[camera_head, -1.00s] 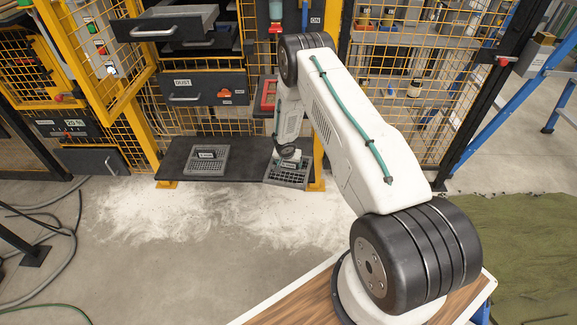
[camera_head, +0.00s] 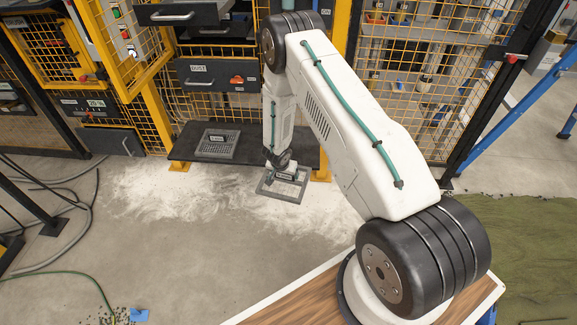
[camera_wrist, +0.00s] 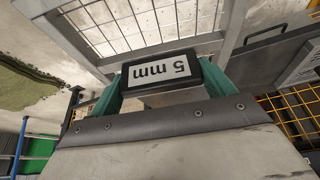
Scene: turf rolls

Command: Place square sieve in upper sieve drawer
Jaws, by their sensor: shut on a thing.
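A grey square sieve (camera_head: 277,198) with a mesh hangs from my gripper (camera_head: 283,162) in front of the dark shelf's front edge. In the wrist view my gripper (camera_wrist: 161,84) is shut on the sieve's black handle block, marked "5 mm", between two green fingers. The sieve's frame and mesh (camera_wrist: 120,22) spread beyond the block. A dark drawer (camera_head: 184,14) with a light handle sticks out at the top of the machine; the picture's edge cuts off its upper part. A second grey sieve (camera_head: 217,150) with a dark labelled block lies on the shelf.
The low dark shelf (camera_head: 185,153) stands below a drawer labelled "DUST" (camera_head: 217,75). Yellow posts and mesh guards (camera_head: 155,115) frame the machine. Pale powder (camera_head: 165,188) covers the floor in front. A blue ladder (camera_head: 520,105) stands at the right.

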